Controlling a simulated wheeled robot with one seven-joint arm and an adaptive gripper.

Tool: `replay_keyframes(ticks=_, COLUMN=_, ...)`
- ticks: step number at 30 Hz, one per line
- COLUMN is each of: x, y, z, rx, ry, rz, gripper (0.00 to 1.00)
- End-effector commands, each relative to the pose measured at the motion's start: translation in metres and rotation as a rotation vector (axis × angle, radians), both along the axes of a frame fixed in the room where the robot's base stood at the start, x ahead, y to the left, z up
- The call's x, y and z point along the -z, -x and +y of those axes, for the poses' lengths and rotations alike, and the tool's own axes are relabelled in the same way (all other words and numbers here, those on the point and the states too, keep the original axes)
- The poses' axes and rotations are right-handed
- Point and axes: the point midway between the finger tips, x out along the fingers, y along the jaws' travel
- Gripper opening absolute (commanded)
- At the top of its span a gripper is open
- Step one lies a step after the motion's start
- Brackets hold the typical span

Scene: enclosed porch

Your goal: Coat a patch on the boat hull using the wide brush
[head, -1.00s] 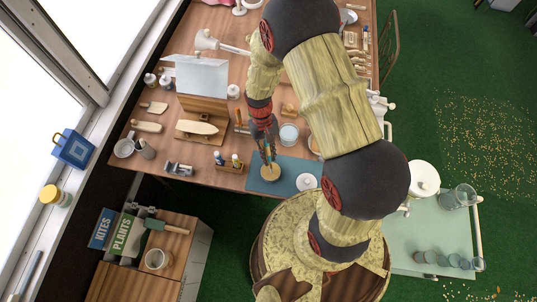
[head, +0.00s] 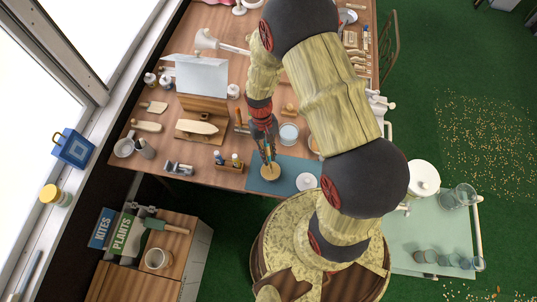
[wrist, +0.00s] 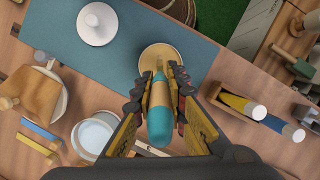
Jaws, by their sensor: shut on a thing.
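My gripper (head: 269,150) is over the blue-green mat (head: 290,172) at the table's front edge. In the wrist view its fingers (wrist: 163,80) are closed on a teal-and-tan handled tool (wrist: 160,125), seen end-on along its handle. The pale boat hull (head: 197,127) lies on a wooden board to the left of my gripper.
A white round lid (head: 306,182) lies on the mat. A glass of liquid (head: 289,134) stands behind the mat. A small rack (head: 230,163) with blue and yellow handled items is to its left. A grey-white panel (head: 202,77) stands behind the hull. Bare tabletop shows around the hull.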

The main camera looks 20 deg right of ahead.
Motion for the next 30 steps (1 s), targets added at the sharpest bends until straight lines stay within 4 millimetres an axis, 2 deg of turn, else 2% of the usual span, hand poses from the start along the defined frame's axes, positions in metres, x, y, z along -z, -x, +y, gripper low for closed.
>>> replay_keyframes(ticks=12, x=-0.001, y=0.001, z=0.000, rx=0.000, ry=0.000, rz=0.001, gripper=0.00)
replay_keyframes(ticks=30, x=-0.044, y=0.001, z=0.000, rx=0.000, ry=0.000, rz=0.001, gripper=0.00)
